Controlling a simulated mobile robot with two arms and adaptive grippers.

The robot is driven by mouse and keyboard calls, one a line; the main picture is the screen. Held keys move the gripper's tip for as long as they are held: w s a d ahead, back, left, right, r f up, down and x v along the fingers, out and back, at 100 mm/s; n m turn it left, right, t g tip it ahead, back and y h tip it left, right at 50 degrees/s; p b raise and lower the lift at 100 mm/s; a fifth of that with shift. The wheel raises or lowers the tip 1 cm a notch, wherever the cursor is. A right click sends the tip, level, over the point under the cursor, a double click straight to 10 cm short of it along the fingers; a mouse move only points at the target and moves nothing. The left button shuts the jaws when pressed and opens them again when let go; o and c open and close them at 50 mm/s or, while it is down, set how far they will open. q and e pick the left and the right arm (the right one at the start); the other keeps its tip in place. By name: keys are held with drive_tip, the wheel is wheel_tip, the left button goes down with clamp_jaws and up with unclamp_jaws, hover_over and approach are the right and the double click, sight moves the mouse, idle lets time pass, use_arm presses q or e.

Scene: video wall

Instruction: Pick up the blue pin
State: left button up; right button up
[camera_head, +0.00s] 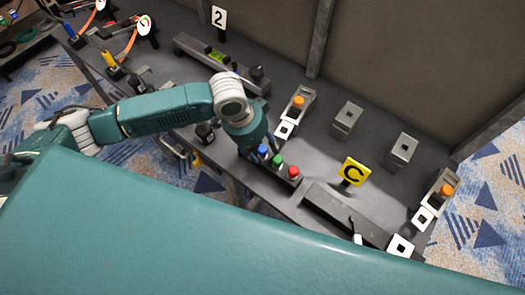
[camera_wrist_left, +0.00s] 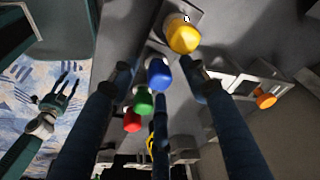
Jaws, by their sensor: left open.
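The blue pin (camera_head: 262,151) stands at the left end of a short row on the grey bench, beside the green pin (camera_head: 277,160) and the red pin (camera_head: 293,172). My left gripper (camera_head: 269,148) is open, right at the blue pin, with its wrist above and behind it. In the left wrist view the blue pin (camera_wrist_left: 158,75) shows between the spread dark fingers (camera_wrist_left: 157,80); contact cannot be told. The green pin (camera_wrist_left: 143,103), red pin (camera_wrist_left: 132,121) and a yellow knob (camera_wrist_left: 182,35) are close by. My right gripper (camera_wrist_left: 65,88) is off to the left, fingers apart, empty.
A grey fixture with an orange knob (camera_head: 298,101) stands just behind the row. A long fixture (camera_head: 214,60) lies behind my arm. A wall (camera_head: 420,50) closes the back of the bench.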

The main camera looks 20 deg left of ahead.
use_arm(q)
drive_tip(key=shift+d+f, duration=0.15)
drive_tip(key=shift+f, duration=0.35)
clamp_jaws()
drive_tip(key=shift+w, duration=0.1)
drive_tip(key=shift+r, duration=0.1)
wheel_tip(320, 180, up, 20)
drive_tip(key=b, duration=0.1)
idle(0.4)
